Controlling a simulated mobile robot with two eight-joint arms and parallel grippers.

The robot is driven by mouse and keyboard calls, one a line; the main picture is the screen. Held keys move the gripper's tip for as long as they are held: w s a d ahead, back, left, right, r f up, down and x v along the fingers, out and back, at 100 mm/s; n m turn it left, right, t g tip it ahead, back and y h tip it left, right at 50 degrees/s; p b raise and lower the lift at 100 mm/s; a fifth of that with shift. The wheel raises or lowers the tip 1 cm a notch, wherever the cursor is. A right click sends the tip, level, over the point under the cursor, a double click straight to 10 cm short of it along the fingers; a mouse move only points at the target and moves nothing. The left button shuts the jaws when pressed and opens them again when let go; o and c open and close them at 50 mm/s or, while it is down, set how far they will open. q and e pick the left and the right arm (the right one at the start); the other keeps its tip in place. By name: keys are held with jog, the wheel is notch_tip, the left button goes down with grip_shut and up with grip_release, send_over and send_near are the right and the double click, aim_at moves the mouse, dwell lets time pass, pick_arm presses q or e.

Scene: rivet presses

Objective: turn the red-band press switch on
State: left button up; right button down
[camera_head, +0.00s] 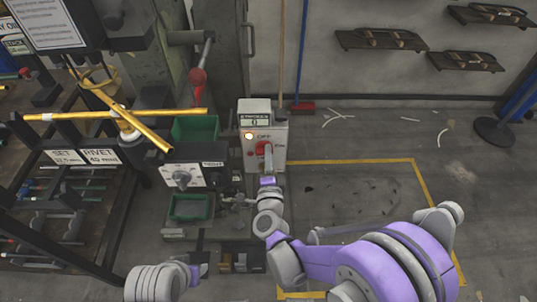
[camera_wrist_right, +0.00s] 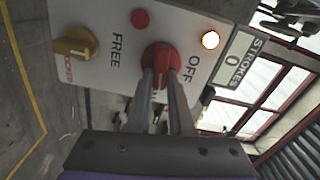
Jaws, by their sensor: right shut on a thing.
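The press's grey control box (camera_head: 250,157) stands right of the press, with a red rotary switch (camera_head: 260,149) on its sloped face. The right wrist view shows the red switch (camera_wrist_right: 162,57) close, beside the word OFF. My right gripper (camera_head: 267,162) reaches up from below; in its wrist view its two fingers (camera_wrist_right: 163,82) are shut on the switch's handle, one each side. The fingers partly hide the handle and the labelling below it.
The box face carries a lit lamp (camera_wrist_right: 210,40), a strokes counter (camera_wrist_right: 233,60) reading 0, a red button (camera_wrist_right: 140,19) and a yellow selector (camera_wrist_right: 77,44) near FREE. Taped floor (camera_head: 350,190) lies right.

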jog(key=shift+f+m, duration=0.1)
jog(key=shift+m, duration=0.7)
jog(key=c, duration=0.8)
grip_release()
jog(key=shift+s, duration=0.15)
jog(key=s, duration=1)
jog(key=shift+s, duration=0.3)
